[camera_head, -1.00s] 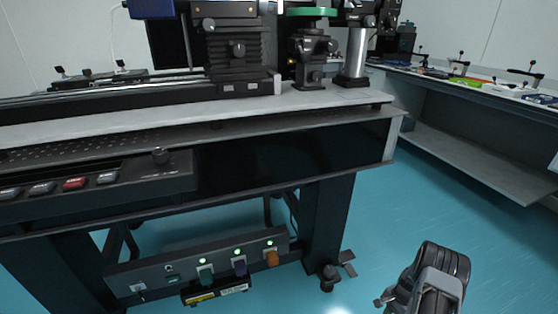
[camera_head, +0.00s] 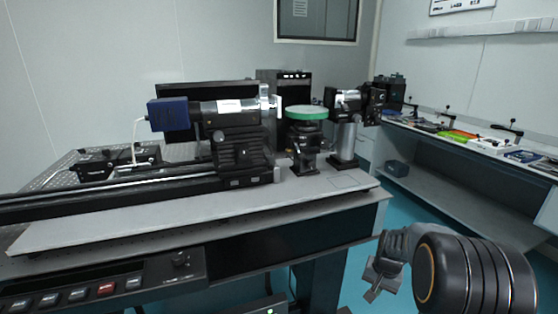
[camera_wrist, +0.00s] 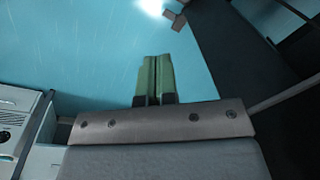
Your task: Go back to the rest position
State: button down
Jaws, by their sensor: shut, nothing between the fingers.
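My gripper (camera_wrist: 155,80) shows in the wrist view, with its two green fingers side by side, shut and empty. It points over bare blue floor. In the head view my arm is folded at the lower right, in front of the optical table's right end and apart from it. The fingertips cannot be made out there.
The optical table (camera_head: 60,232) carries a blue-ended cylinder (camera_head: 215,112), a green round disc (camera_head: 305,112) and mounts. A side bench (camera_head: 455,150) with small items runs along the right wall. Blue floor lies between them. A white drawer cabinet (camera_wrist: 20,125) shows in the wrist view.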

jog(key=s+a+r+n+t+p, duration=0.1)
jog(key=s+a+r+p, duration=0.3)
jog(key=r, duration=0.6)
jog(key=s+a+r+n+t+p, duration=0.1)
jog(key=s+a+r+n+p, duration=0.2)
jog(key=s+r+p, duration=0.4)
jog(key=s+a+r+n+p, duration=0.2)
jog(key=s+a+r+p, duration=0.2)
jog(key=r, duration=1.1)
jog(key=shift+s+a+t+h+p, duration=0.3)
jog(key=shift+s+a+t+p, duration=0.1)
jog(key=shift+s+p, duration=0.45)
jog(key=shift+a, duration=0.15)
